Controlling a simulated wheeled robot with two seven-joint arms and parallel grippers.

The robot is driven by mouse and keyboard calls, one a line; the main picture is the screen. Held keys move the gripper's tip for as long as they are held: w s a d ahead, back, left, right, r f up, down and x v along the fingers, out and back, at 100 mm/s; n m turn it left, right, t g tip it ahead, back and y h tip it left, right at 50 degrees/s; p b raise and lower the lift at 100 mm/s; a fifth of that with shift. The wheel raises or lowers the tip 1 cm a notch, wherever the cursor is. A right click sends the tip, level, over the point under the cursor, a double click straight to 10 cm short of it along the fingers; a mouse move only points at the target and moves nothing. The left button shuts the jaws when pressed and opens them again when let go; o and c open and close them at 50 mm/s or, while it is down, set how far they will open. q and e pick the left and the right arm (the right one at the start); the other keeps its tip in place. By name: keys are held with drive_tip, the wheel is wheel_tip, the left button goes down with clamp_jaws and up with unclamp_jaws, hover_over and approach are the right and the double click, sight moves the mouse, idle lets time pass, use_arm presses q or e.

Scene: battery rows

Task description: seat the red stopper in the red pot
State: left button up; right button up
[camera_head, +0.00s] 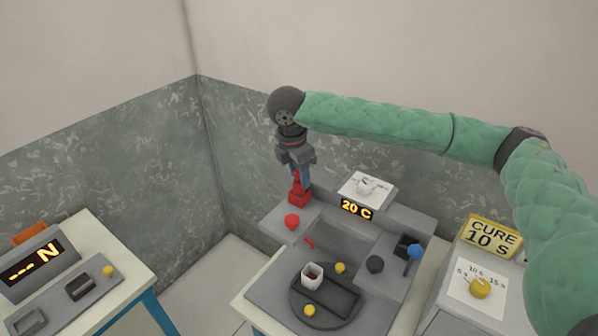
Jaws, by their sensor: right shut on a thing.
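My right gripper (297,176) points down at the back left of the grey machine, at the end of the green arm from the right. It is shut on a red piece (298,196) with a narrow top and a wider base, which looks like the red stopper. I cannot tell whether its base touches the machine. A small whitish pot (312,279) with dark red inside stands upright on the dark round plate, in front of and below the gripper. No plainly red pot shows; this may be it. My left gripper is not in view.
The grey machine (262,292) carries a red round knob (292,222), a small red bar (309,243), a "20 C" display (356,209) and a blue-topped lever (413,253). A control table (96,243) stands left, across a gap.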

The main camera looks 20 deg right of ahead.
drive_tip(key=o, duration=0.8)
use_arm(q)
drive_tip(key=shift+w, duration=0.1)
use_arm(e)
drive_tip(key=shift+o, duration=0.7)
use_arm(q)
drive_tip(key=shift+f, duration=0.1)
use_arm(e)
drive_tip(key=shift+r, duration=0.1)
drive_tip(key=shift+a+r+b, duration=0.1)
drive_tip(key=shift+r+b, duration=0.2)
drive_tip(key=shift+b, duration=0.05)
use_arm(q)
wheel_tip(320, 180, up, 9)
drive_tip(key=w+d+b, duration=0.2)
drive_tip(key=b, duration=0.1)
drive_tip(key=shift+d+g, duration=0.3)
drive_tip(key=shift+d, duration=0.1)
use_arm(e)
wheel_tip(320, 180, up, 11)
drive_tip(key=a, duration=0.1)
drive_tip(key=shift+s+a, duration=0.2)
drive_tip(key=shift+a, duration=0.1)
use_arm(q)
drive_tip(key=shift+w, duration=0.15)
use_arm(e)
drive_tip(key=shift+r, duration=0.1)
